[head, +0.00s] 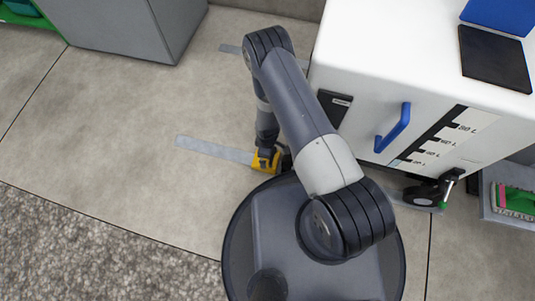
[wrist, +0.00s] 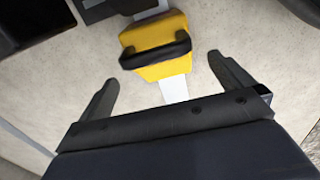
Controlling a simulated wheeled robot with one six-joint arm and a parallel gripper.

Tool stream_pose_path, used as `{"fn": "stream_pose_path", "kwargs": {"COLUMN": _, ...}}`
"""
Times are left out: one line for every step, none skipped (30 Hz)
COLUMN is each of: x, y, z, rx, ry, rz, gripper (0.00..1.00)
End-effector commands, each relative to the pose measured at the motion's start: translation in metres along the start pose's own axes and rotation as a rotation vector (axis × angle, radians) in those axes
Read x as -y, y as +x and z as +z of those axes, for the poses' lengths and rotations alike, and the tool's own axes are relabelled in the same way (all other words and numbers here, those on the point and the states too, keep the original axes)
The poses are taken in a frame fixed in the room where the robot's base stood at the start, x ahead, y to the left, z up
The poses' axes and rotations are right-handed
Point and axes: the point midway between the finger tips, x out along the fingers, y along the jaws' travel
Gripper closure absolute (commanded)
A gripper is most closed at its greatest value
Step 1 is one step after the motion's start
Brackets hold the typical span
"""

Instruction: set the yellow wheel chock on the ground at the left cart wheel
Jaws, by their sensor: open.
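The yellow wheel chock (wrist: 150,71) has a black handle (wrist: 155,50) across its top. In the wrist view it lies on the floor over a pale strip. My gripper (wrist: 162,69) is open, its two dark fingers apart on either side of the chock's near end, and I see no finger touching it. In the head view the chock (head: 262,161) shows low beside the white cart (head: 335,42), partly covered by my gripper. The left cart wheel is not clearly visible in the head view, where my arm covers that area.
A caster (head: 428,193) stands under the cart's right side. The cart has a blue handle (head: 393,130) on its front. A grey cabinet (head: 130,28) is at the upper left. Pale strips (head: 212,149) mark the floor, and the floor to the left is clear.

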Motion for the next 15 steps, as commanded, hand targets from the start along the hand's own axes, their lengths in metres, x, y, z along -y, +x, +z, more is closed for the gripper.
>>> {"fn": "stream_pose_path", "kwargs": {"x": -0.001, "y": -0.017, "z": -0.001, "rx": -0.001, "ry": 0.000, "rz": 0.001, "gripper": 0.00}}
{"fn": "stream_pose_path", "kwargs": {"x": -0.001, "y": -0.023, "z": 0.000, "rx": -0.001, "ry": 0.000, "rz": 0.001, "gripper": 0.00}}
{"fn": "stream_pose_path", "kwargs": {"x": -0.001, "y": -0.030, "z": -0.001, "rx": -0.001, "ry": 0.000, "rz": 0.001, "gripper": 0.00}}
{"fn": "stream_pose_path", "kwargs": {"x": 0.000, "y": -0.035, "z": 0.000, "rx": 0.000, "ry": 0.000, "rz": 0.000, "gripper": 0.00}}
{"fn": "stream_pose_path", "kwargs": {"x": 0.000, "y": -0.040, "z": 0.000, "rx": 0.000, "ry": 0.000, "rz": 0.000, "gripper": 0.00}}
{"fn": "stream_pose_path", "kwargs": {"x": -0.001, "y": -0.045, "z": -0.001, "rx": -0.001, "ry": 0.000, "rz": 0.001, "gripper": 0.00}}
{"fn": "stream_pose_path", "kwargs": {"x": 0.000, "y": -0.049, "z": 0.000, "rx": 0.000, "ry": 0.000, "rz": 0.000, "gripper": 0.00}}
{"fn": "stream_pose_path", "kwargs": {"x": 0.000, "y": -0.052, "z": 0.000, "rx": 0.000, "ry": 0.000, "rz": 0.000, "gripper": 0.00}}
{"fn": "stream_pose_path", "kwargs": {"x": 0.000, "y": -0.055, "z": 0.000, "rx": 0.000, "ry": 0.000, "rz": 0.000, "gripper": 0.00}}
{"fn": "stream_pose_path", "kwargs": {"x": 0.000, "y": -0.057, "z": 0.000, "rx": 0.000, "ry": 0.000, "rz": 0.000, "gripper": 0.00}}
{"fn": "stream_pose_path", "kwargs": {"x": 0.000, "y": -0.059, "z": 0.000, "rx": 0.000, "ry": 0.000, "rz": 0.000, "gripper": 0.00}}
{"fn": "stream_pose_path", "kwargs": {"x": 0.000, "y": -0.060, "z": 0.000, "rx": 0.000, "ry": 0.000, "rz": 0.000, "gripper": 0.00}}
{"fn": "stream_pose_path", "kwargs": {"x": 0.000, "y": -0.060, "z": 0.000, "rx": 0.000, "ry": 0.000, "rz": 0.000, "gripper": 0.00}}
{"fn": "stream_pose_path", "kwargs": {"x": 0.000, "y": -0.061, "z": 0.000, "rx": 0.000, "ry": 0.000, "rz": 0.000, "gripper": 0.00}}
{"fn": "stream_pose_path", "kwargs": {"x": 0.000, "y": -0.061, "z": 0.000, "rx": 0.000, "ry": 0.000, "rz": -0.001, "gripper": 0.00}}
